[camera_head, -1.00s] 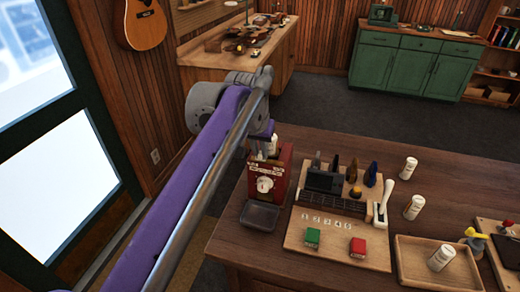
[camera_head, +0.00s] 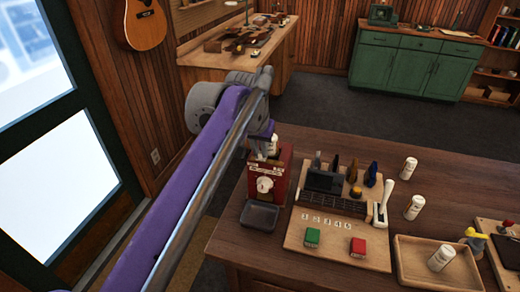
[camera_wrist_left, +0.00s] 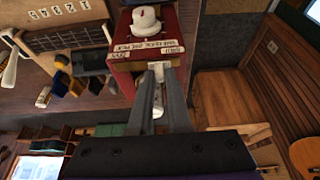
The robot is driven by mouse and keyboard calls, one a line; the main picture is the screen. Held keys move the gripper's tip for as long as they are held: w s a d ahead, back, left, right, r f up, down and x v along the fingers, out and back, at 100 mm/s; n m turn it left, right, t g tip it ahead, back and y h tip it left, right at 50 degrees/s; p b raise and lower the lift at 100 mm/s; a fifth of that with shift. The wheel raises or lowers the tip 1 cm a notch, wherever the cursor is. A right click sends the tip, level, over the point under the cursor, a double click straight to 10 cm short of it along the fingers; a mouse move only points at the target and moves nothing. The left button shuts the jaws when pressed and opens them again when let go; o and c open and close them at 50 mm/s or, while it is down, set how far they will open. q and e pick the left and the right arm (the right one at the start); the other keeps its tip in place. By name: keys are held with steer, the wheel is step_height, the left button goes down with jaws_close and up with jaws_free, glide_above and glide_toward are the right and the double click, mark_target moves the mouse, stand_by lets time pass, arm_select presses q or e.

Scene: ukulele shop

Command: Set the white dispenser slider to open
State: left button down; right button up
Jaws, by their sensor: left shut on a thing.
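The red dispenser (camera_head: 283,172) stands at the left end of the wooden table, with a white dial (camera_head: 264,184) on its front. It also shows in the left wrist view (camera_wrist_left: 177,25), with white printed labels beside the dial. My left gripper (camera_head: 268,148) is at the top of the dispenser. In the left wrist view, its two fingers (camera_wrist_left: 158,72) are close together around a small white piece, the slider (camera_wrist_left: 157,70). The fingers hide most of the slider, so its position is hard to tell. My right gripper is out of view.
A dark tray (camera_head: 260,215) sits before the dispenser.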

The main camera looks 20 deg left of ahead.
mark_target(276, 161)
arm_select(q)
steer(key=shift+d, duration=0.1)
stand_by(0.3)
steer(key=d, duration=0.3)
steer(key=shift+d+p, duration=0.3)
steer(key=shift+d, duration=0.1)
steer(key=shift+a, duration=0.1)
steer(key=c, duration=1.3)
jaws_free()
steer(key=shift+s, duration=0.1)
steer(key=o, duration=0.4)
steer(key=shift+d, duration=0.2)
steer(key=shift+o, duration=0.2)
steer(key=shift+a+r, duration=0.1)
steer(key=shift+a, duration=0.05)
steer(key=v, duration=1)
steer(key=shift+r+p, duration=0.25)
steer(key=shift+p, duration=0.2)
